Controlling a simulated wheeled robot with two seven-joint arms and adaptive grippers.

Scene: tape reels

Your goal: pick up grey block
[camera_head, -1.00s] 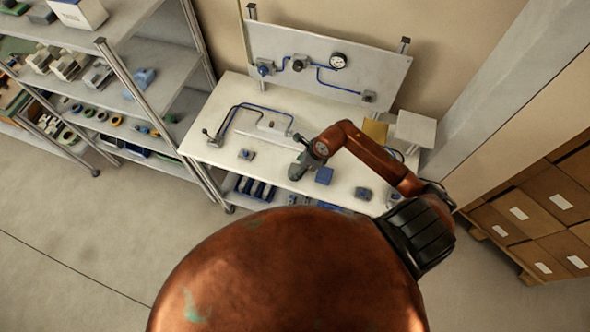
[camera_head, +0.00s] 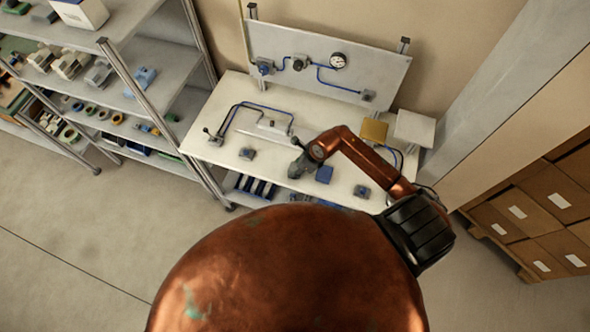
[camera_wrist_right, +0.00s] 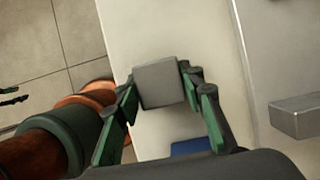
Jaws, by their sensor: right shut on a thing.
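My right gripper (camera_wrist_right: 160,95) is shut on a grey block (camera_wrist_right: 156,82) in the right wrist view. The block sits between the green and black fingertips, with the pale worktop behind it. In the head view the right gripper (camera_head: 299,165) is over the front middle of the worktop, and the held block cannot be made out there. My left gripper does not show in the head view.
The white worktop (camera_head: 225,105) also bears a small grey block (camera_head: 247,153), a blue block (camera_head: 324,174), another grey-blue block (camera_head: 362,191) and a yellow box (camera_head: 374,131). A panel with a gauge (camera_head: 338,61) stands behind. Shelves (camera_head: 125,40) stand left, cartons (camera_head: 550,200) right.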

